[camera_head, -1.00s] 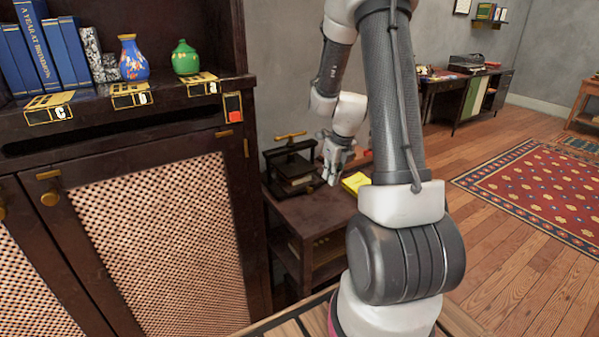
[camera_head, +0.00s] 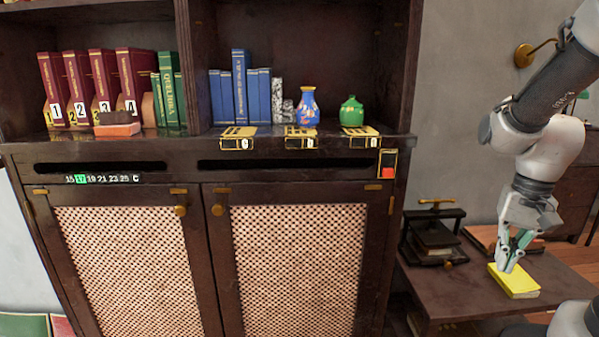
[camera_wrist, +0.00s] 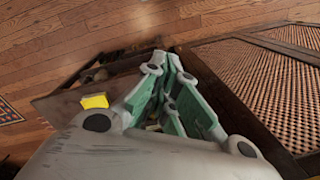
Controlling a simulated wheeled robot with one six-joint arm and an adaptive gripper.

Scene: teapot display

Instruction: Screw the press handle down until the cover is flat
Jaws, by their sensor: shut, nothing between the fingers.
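The press (camera_head: 408,238) is a dark frame on a small side table, with a brass T-handle (camera_head: 436,202) on top. A dark book or block (camera_head: 436,238) sits inside it; I cannot tell whether its cover is flat. My gripper (camera_head: 510,267) is shut and empty, pointing down. In the head view it is right of the press, apart from the handle, and overlaps the yellow pad. The wrist view shows its green-lined fingers (camera_wrist: 167,112); the press is not clearly visible there.
The yellow pad (camera_head: 517,284) lies on the side table (camera_head: 465,296), also seen in the wrist view (camera_wrist: 95,101). A flat brown item (camera_head: 481,237) lies behind it. A tall cabinet (camera_head: 300,270) with books and vases stands left of the press.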

